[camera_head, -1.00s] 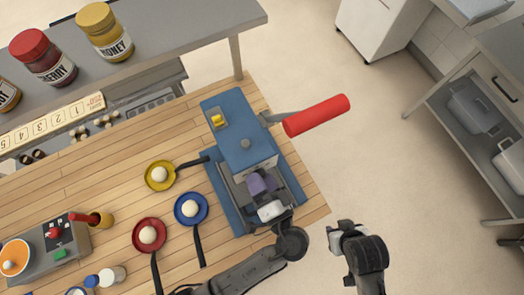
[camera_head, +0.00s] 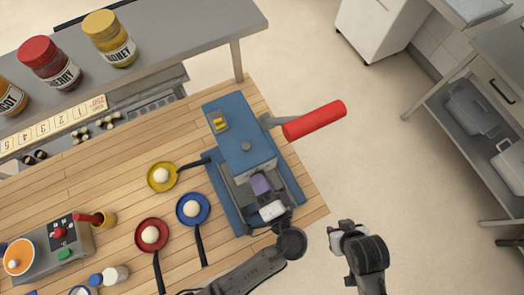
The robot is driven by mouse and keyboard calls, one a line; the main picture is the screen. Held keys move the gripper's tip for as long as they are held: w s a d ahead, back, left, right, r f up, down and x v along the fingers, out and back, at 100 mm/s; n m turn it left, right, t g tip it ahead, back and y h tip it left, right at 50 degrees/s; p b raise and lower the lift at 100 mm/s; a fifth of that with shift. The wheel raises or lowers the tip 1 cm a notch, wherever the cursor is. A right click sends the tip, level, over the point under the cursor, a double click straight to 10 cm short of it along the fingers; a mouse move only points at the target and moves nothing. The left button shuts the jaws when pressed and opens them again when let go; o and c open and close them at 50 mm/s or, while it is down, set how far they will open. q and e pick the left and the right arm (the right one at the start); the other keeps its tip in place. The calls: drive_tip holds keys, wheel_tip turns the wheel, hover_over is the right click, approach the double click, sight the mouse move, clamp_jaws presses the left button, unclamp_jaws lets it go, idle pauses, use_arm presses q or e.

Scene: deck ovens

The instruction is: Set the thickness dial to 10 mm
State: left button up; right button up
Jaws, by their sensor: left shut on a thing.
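A blue press (camera_head: 240,145) with a long red handle (camera_head: 314,120) stands at the right end of the wooden counter. A purple knob-like part (camera_head: 261,184), seemingly the thickness dial, sits at its near side above a grey plate. My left gripper (camera_head: 266,198) reaches in from below and is shut on this part, covering some of it. No scale or number on the dial can be read. My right gripper (camera_head: 341,233) hangs over the floor, right of the counter and apart from the press; its jaws are too unclear to judge.
Yellow (camera_head: 162,176), red (camera_head: 151,235) and blue (camera_head: 193,209) pans with pale balls lie left of the press. A grey control box (camera_head: 60,247) stands at the lower left. Jars, including honey (camera_head: 110,40), stand on the back shelf.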

use_arm(q)
drive_tip(key=m+p, duration=0.7)
drive_tip(key=m, duration=0.3)
drive_tip(key=shift+p, duration=0.4)
idle(0.4)
drive_tip(key=o, duration=0.9)
drive_tip(key=shift+s+d, duration=0.1)
